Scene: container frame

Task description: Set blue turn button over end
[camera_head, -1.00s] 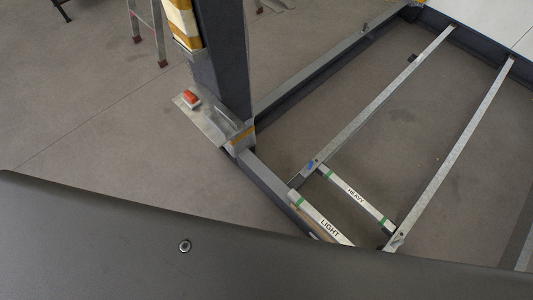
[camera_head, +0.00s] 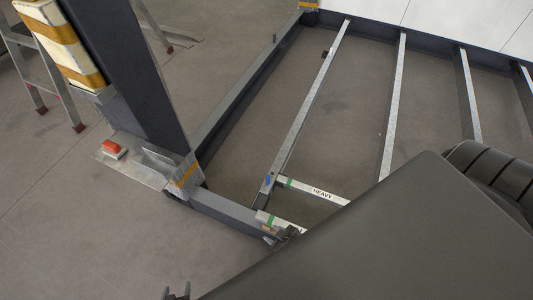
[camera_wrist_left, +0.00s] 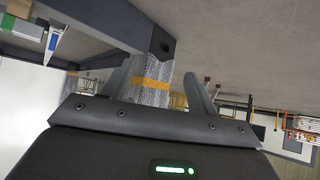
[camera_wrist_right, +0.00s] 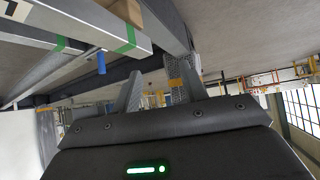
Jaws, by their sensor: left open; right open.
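The small blue turn button (camera_head: 268,181) sits on the near end of a metal bar (camera_head: 305,110), beside the bar marked HEAVY (camera_head: 318,193). In the right wrist view the blue button (camera_wrist_right: 101,63) sticks out from a bar, left of my right gripper (camera_wrist_right: 165,78) and apart from it. My right gripper (camera_head: 289,233) is open beside the frame's near edge, by the end of the lower green-marked bar (camera_head: 278,222). My left gripper (camera_head: 177,292) is open and empty at the bottom edge, over the floor. Its fingers also show in the left wrist view (camera_wrist_left: 160,82).
A dark post (camera_head: 135,70) stands at the frame corner on a metal plate with an orange-red block (camera_head: 113,149). A stepladder (camera_head: 45,75) stands at the far left. A large grey part of mine covers the lower right.

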